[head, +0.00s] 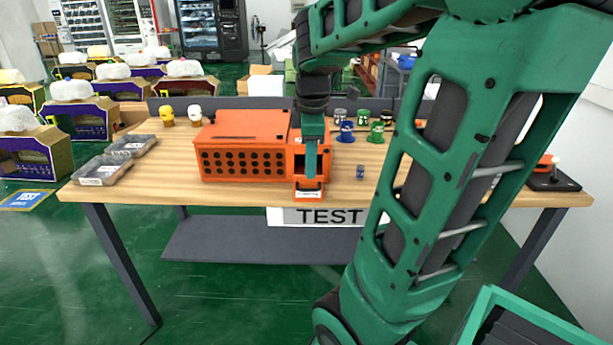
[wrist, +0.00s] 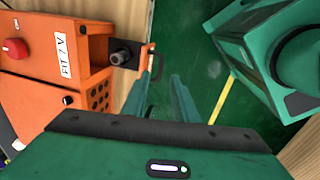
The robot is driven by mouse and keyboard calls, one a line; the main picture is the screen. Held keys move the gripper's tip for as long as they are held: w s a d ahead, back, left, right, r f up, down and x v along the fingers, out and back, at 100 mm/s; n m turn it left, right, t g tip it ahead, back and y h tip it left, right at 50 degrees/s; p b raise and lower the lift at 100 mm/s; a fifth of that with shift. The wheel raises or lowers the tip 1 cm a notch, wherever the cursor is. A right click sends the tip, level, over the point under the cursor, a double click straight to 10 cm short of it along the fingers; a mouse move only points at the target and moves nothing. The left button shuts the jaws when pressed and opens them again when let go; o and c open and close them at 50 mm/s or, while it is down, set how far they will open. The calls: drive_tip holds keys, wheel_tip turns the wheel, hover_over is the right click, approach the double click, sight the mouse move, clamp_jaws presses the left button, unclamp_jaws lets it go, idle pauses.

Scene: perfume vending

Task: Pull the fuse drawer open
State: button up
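The orange fuse box (head: 242,145) stands on the wooden table. Its small orange drawer (head: 308,189) sticks out at the lower right of the front, and its dark handle also shows in the wrist view (wrist: 157,66). In the wrist view the drawer (wrist: 126,90) is pulled out, with a dark cylindrical part (wrist: 122,57) in or over it. My gripper (wrist: 166,76) is at the drawer's front, its two green fingers apart with floor visible between them. The left finger is close to the handle; I cannot tell if they touch. In the head view my gripper (head: 311,160) hides part of the box front.
A small blue item (head: 360,172) stands right of the drawer. Several coloured cups (head: 376,132) stand behind it. Two grey trays (head: 103,170) lie at the table's left. A TEST sign (head: 330,217) hangs below the front edge. My arm covers the table's right part.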

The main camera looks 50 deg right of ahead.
drive_tip(key=shift+s+a+r, duration=0.15)
drive_tip(key=shift+r, duration=0.95)
drive_tip(key=shift+s+a+r, duration=0.1)
drive_tip(key=shift+r, duration=0.95)
drive_tip(key=s+a+f+m, duration=0.4)
drive_tip(key=s+f+m, duration=0.1)
drive_tip(key=s+m, duration=0.1)
drive_tip(key=s+a+f+m+g+y, duration=0.1)
drive_tip(key=s+a+f+m, duration=0.4)
drive_tip(key=s+m, duration=0.2)
drive_tip(key=shift+s+a+f+m+y, duration=0.25)
drive_tip(key=shift+a+f+m+y, duration=0.05)
drive_tip(key=shift+m, duration=0.8)
